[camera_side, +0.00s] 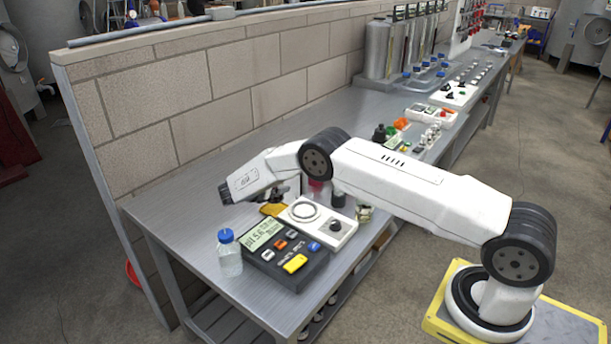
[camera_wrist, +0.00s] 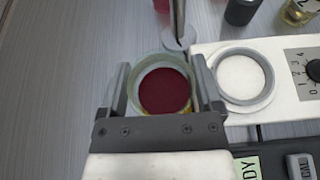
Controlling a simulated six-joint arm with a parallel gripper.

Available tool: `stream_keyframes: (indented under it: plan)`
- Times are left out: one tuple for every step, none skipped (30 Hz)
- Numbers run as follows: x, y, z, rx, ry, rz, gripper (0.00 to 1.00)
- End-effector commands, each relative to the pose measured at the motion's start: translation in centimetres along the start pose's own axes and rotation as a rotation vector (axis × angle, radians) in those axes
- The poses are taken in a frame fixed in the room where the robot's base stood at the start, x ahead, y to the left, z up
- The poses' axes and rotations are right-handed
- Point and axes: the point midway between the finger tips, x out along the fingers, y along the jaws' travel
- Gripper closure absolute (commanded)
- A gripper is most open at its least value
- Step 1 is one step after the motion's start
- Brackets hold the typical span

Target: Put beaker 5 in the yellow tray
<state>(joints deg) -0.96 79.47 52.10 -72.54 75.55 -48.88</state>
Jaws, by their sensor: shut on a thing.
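My gripper (camera_wrist: 160,75) is shut on a glass beaker (camera_wrist: 166,92) of dark red liquid, with one finger on each side of its wall. The beaker is seen from above and its number does not show. In the side view my gripper and wrist hide most or all of the beaker. A small yellow-orange piece (camera_side: 272,209), which looks like the yellow tray, lies on the bench left of the white stirrer. A sliver of yellow shows at the beaker's lower right edge in the wrist view; I cannot tell whether the beaker touches it.
The white stirrer (camera_side: 331,227) with a round plate (camera_wrist: 240,78) is close on the right. A dark meter (camera_side: 285,262) and a blue-capped bottle (camera_side: 229,256) stand in front. A metal rod (camera_wrist: 179,20) rises just beyond the beaker. A brick wall (camera_side: 180,103) runs behind the bench.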

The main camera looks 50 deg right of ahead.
Motion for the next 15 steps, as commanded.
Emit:
stream_keyframes:
  plan:
    - [0.0,0.0,0.0,0.001,0.000,0.000,0.80]
    - [0.0,0.1,0.0,0.001,0.000,0.000,0.80]
    - [0.0,0.1,0.0,0.001,0.000,0.000,0.80]
    - [0.0,0.1,0.0,0.001,0.000,0.000,0.80]
    - [0.0,0.1,0.0,0.001,0.000,0.000,0.80]
    - [0.0,0.1,0.0,0.001,0.000,0.000,0.80]
    - [0.1,0.1,0.0,0.001,0.000,0.000,0.80]
    - [0.1,0.1,-0.1,0.001,0.000,0.000,0.80]
    - [0.1,0.2,-0.1,0.001,0.000,0.000,0.80]
    - [0.2,0.2,-0.2,0.001,-0.001,0.000,0.80]
    - [0.2,0.3,-0.3,0.001,-0.001,0.000,0.80]
    - [0.3,0.4,-0.5,0.001,-0.001,-0.001,0.80]
    - [0.4,0.5,-0.6,0.002,-0.001,-0.001,0.80]
    - [0.5,0.6,-0.7,0.002,-0.001,0.000,0.80]
    - [0.6,0.6,-1.1,0.000,-0.001,-0.001,0.80]
